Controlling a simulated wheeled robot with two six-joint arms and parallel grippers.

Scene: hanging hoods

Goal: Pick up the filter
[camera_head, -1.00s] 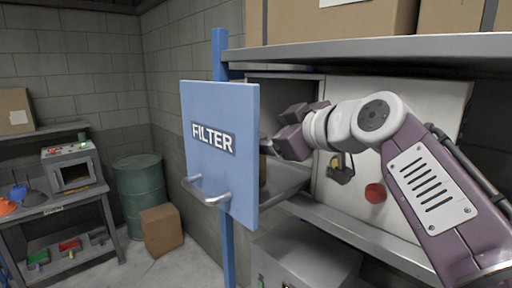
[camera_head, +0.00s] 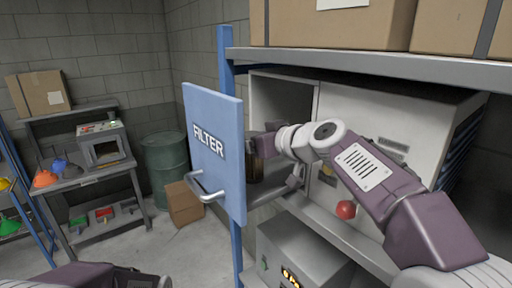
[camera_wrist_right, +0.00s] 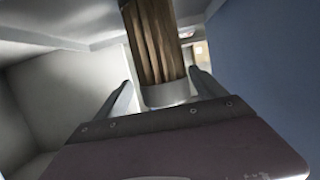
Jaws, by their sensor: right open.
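The filter (camera_wrist_right: 157,42) is a brown pleated cylinder with a pale end cap, seen close up in the right wrist view. It stands between the two spread fingers of my right gripper (camera_wrist_right: 161,88), with a gap visible at the fingers.
The blue panel has a metal handle (camera_head: 207,192) and stands out from the white cabinet (camera_head: 365,115). A shelf edge (camera_head: 370,62) with cardboard boxes runs above my right arm. A grey box with lights (camera_head: 300,255) sits below. A bench and a green barrel (camera_head: 164,160) stand at left.

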